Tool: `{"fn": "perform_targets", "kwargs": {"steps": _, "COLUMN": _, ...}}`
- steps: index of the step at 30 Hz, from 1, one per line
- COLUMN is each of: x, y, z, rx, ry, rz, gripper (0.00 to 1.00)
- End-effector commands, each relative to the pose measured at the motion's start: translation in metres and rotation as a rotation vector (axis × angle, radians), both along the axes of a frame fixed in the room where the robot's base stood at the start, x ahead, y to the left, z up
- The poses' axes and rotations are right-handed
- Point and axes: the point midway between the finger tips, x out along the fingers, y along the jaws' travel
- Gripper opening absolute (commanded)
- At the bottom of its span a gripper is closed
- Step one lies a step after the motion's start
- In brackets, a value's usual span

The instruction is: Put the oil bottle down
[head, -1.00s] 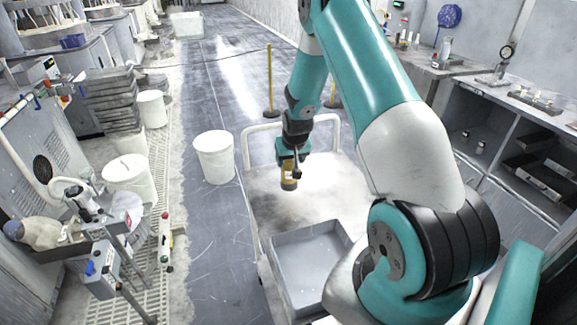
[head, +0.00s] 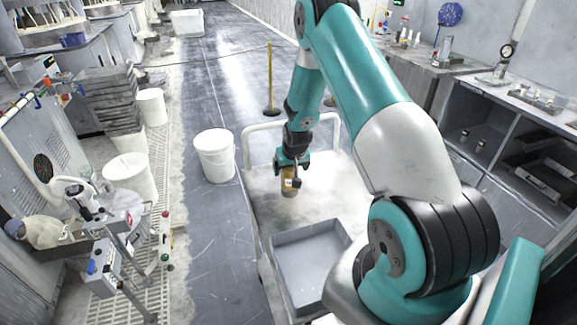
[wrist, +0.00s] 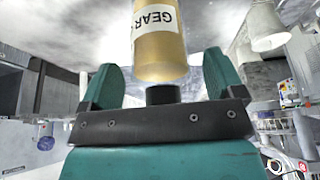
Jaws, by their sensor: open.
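The oil bottle (head: 289,186) is amber with a pale label and stands upright on the pale cart top, under my gripper. In the wrist view the bottle (wrist: 160,45) shows a label reading "GEAR" and a black cap pointing toward my palm. My gripper (head: 292,165) is open above and around the bottle's upper part. In the wrist view the teal fingers of my gripper (wrist: 160,80) stand apart on both sides, with gaps to the bottle.
The cart top (head: 250,190) has bare room around the bottle. A grey tray (head: 312,262) lies at its near side, and a white rail (head: 262,128) edges its far side. A white bucket (head: 215,157) stands on the floor to the left.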

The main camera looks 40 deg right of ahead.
Motion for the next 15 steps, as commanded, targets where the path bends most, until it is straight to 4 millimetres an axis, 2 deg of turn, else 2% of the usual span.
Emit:
{"fn": "perform_targets", "kwargs": {"steps": 7, "x": -0.006, "y": 0.004, "z": 0.021, "rx": -0.001, "ry": -0.003, "rz": 0.000, "gripper": 0.87}}
{"fn": "perform_targets", "kwargs": {"steps": 15, "x": -0.025, "y": 0.014, "z": 0.072, "rx": -0.003, "ry": -0.005, "rz": 0.000, "gripper": 0.87}}
